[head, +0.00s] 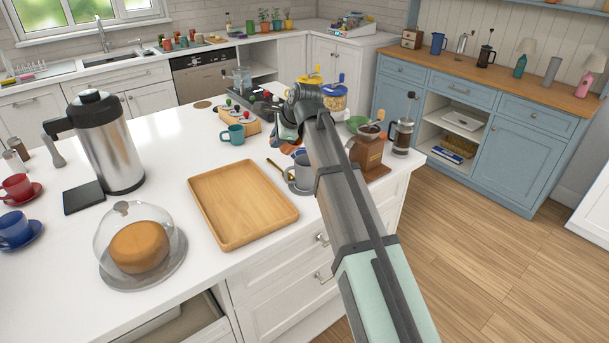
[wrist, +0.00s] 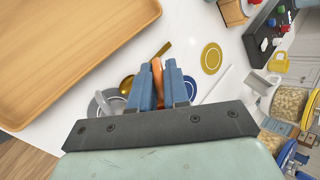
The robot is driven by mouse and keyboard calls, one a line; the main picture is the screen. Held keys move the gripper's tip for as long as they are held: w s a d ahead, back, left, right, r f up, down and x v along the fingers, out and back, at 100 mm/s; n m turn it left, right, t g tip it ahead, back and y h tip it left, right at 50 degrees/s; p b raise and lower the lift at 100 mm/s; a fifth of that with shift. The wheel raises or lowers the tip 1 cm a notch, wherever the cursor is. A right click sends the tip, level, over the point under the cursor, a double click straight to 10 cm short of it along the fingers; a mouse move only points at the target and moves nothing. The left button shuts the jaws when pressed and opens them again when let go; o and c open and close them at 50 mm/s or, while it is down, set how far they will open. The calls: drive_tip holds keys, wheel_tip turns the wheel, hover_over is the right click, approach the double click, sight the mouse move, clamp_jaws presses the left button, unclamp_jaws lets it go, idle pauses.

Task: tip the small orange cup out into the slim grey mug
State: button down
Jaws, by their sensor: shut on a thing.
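My gripper (head: 287,138) is at the end of my arm, above the island's right part. In the wrist view its two blue fingers (wrist: 158,68) are shut on the small orange cup (wrist: 157,76). Only a narrow strip of the cup shows between them, so its contents and exact tilt are hidden. A slim grey mug (head: 302,174) stands on the counter just below my gripper, partly covered by my arm. In the wrist view a grey round shape (wrist: 103,104), probably this mug, lies left of the fingers and is partly hidden. The orange cup is apart from the mug.
A wooden tray (head: 243,203) lies left of the mug. A brass-coloured scoop (wrist: 127,83) is close to the mug. A teal cup (head: 232,135) stands behind, and a wooden grinder (head: 369,148) and a French press (head: 402,137) stand right of my arm.

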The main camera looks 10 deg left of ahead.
drive_tip(key=shift+s+d, duration=0.1)
drive_tip(key=shift+d, duration=0.05)
drive_tip(key=shift+s+d, duration=0.45)
drive_tip(key=shift+d, duration=0.1)
drive_tip(key=shift+s+d+r, duration=0.15)
drive_tip(key=shift+d+r, duration=0.05)
drive_tip(key=shift+r, duration=0.15)
drive_tip(key=shift+s+d+r+t+y, duration=0.15)
drive_tip(key=shift+r+t+y, duration=0.1)
drive_tip(key=shift+t+y, duration=0.15)
